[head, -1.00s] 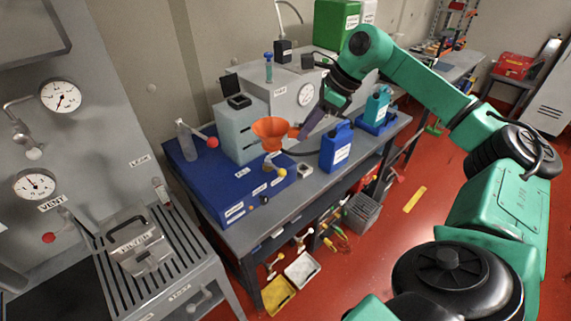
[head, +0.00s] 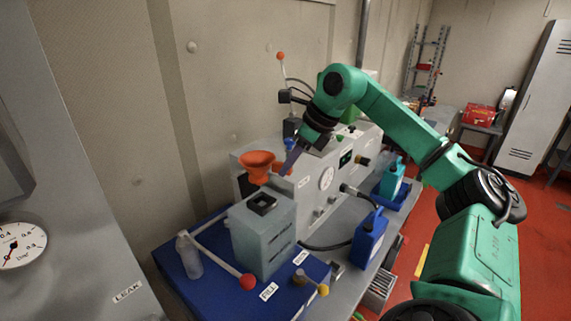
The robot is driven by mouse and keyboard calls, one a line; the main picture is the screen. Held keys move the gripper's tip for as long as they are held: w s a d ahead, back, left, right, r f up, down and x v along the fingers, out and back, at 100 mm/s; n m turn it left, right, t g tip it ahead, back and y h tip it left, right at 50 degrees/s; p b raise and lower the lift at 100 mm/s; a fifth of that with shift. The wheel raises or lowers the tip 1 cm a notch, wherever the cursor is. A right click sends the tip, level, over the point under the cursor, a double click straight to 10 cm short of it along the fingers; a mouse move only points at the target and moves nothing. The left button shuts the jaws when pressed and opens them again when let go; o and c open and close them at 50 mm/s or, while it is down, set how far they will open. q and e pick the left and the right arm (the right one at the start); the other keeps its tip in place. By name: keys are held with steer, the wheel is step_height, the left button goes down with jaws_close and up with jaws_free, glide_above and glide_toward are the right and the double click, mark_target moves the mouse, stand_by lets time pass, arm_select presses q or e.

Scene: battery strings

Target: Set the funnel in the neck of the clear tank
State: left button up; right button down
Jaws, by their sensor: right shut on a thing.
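The orange funnel (head: 257,166) is held upright in the air in my right gripper (head: 284,168), which is shut on it at its right side. The clear tank (head: 266,236) is a grey-blue translucent box on the blue tray. Its black square neck (head: 262,203) is on top. The funnel is above the neck and slightly left of it in the picture, with a visible gap between them. The funnel's lower spout shows only in part. My left gripper is not in view.
A lever with a red knob (head: 248,282) crosses in front of the tank, beside a clear bottle (head: 189,256). A grey machine with a gauge (head: 327,178) stands behind. A blue jug (head: 369,240) and a teal jug (head: 392,178) stand to the right.

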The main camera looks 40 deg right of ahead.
steer(key=f+b, duration=0.2)
steer(key=shift+s+f+b, duration=0.25)
steer(key=shift+b, duration=0.15)
arm_select(q)
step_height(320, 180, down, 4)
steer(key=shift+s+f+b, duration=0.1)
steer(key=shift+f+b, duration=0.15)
steer(key=shift+b, duration=0.65)
arm_select(e)
steer(key=shift+s+f, duration=0.1)
steer(key=shift+f, duration=0.85)
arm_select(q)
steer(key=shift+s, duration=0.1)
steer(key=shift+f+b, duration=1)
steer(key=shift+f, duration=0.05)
arm_select(e)
steer(key=shift+f, duration=1.1)
